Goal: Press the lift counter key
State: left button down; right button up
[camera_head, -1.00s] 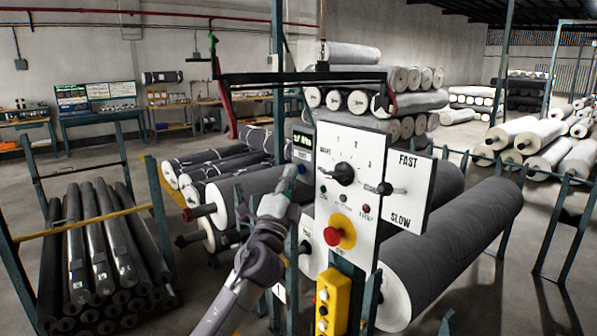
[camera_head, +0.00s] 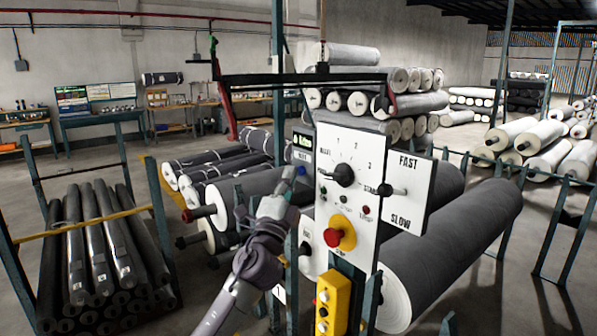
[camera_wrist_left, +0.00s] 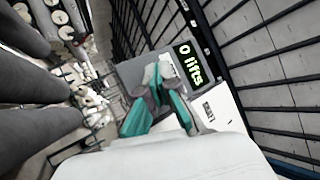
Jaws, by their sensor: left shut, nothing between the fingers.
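The lift counter (camera_head: 302,143) is a small box with a green-lit display at the left edge of the white control panel. In the left wrist view its display (camera_wrist_left: 188,62) reads "0 lifts" in green. My left gripper (camera_head: 288,175) is shut and empty, just below and left of the counter in the head view. In the left wrist view the teal-and-grey fingers (camera_wrist_left: 163,82) are together in front of the grey counter box (camera_wrist_left: 143,68) and cover part of its face. I cannot make out the key; the fingers may hide it. Contact cannot be told. My right gripper is not in view.
The white panel (camera_head: 325,210) carries a black dial (camera_head: 344,174), a red stop button (camera_head: 333,237) and a FAST/SLOW lever (camera_head: 386,190). A yellow button box (camera_head: 331,300) hangs below. Grey rolls (camera_head: 455,250) lie behind; a rack of dark rolls (camera_head: 100,240) stands left.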

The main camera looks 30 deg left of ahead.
pick_arm(q)
jog(key=shift+s+a, duration=0.15)
jog(key=shift+s, duration=0.35)
jog(key=s, duration=0.1)
jog(key=s+a, duration=0.1)
jog(key=s, duration=0.1)
jog(key=s+a+p, duration=0.1)
jog(key=shift+s, duration=0.3)
dwell(0.7)
